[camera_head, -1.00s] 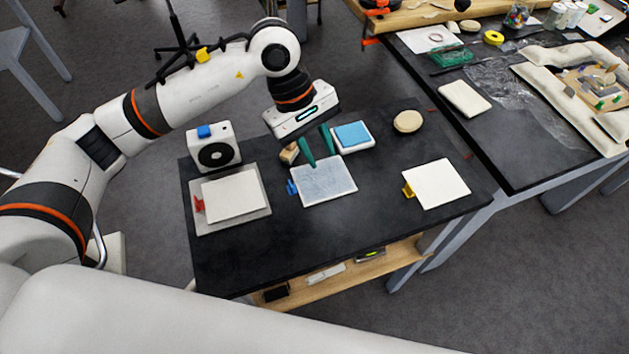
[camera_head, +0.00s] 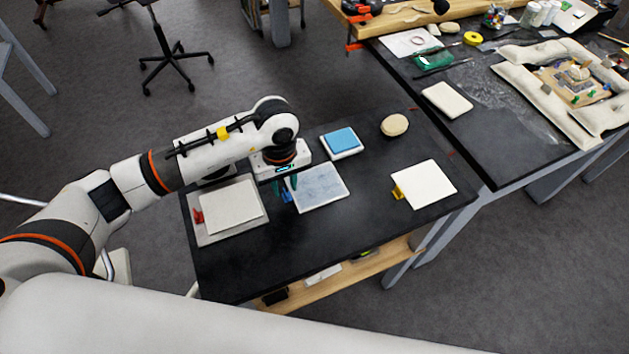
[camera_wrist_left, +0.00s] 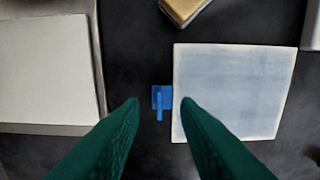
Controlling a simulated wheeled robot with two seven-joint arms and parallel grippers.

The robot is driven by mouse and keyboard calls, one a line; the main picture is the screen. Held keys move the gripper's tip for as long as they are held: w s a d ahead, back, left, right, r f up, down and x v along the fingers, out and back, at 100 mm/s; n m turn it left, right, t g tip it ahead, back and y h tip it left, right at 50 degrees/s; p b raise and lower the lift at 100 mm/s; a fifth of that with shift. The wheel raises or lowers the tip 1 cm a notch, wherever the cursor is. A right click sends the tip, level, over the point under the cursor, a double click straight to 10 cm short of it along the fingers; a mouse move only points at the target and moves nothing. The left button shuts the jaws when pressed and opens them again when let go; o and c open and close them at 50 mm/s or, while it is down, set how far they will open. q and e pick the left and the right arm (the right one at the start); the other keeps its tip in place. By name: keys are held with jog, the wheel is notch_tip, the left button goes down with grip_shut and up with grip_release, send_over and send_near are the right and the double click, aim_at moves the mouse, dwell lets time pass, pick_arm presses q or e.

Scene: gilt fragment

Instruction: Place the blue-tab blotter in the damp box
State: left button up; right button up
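The blue-tab blotter (camera_head: 320,188), a pale blue-grey square with a light rim, lies flat on the black table; it also shows in the left wrist view (camera_wrist_left: 235,90). Its blue tab (camera_wrist_left: 161,100) sticks out from its left edge. My left gripper (camera_head: 284,186) is over the tab side. In the left wrist view its green fingers (camera_wrist_left: 160,102) are open, and the tab appears between the tips without visible contact. My right gripper is not in view. I cannot tell for sure which thing is the damp box.
A red-tab white sheet (camera_head: 231,207) on a grey board lies left. A yellow-tab sheet (camera_head: 425,184) lies right. A white tray with a blue pad (camera_head: 341,140) and a tan oval (camera_head: 395,124) stand behind. A wooden block (camera_wrist_left: 185,8) is near the blotter. The table's front is clear.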

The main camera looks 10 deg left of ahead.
pick_arm(q)
jog(key=shift+f, duration=1.15)
grip_shut()
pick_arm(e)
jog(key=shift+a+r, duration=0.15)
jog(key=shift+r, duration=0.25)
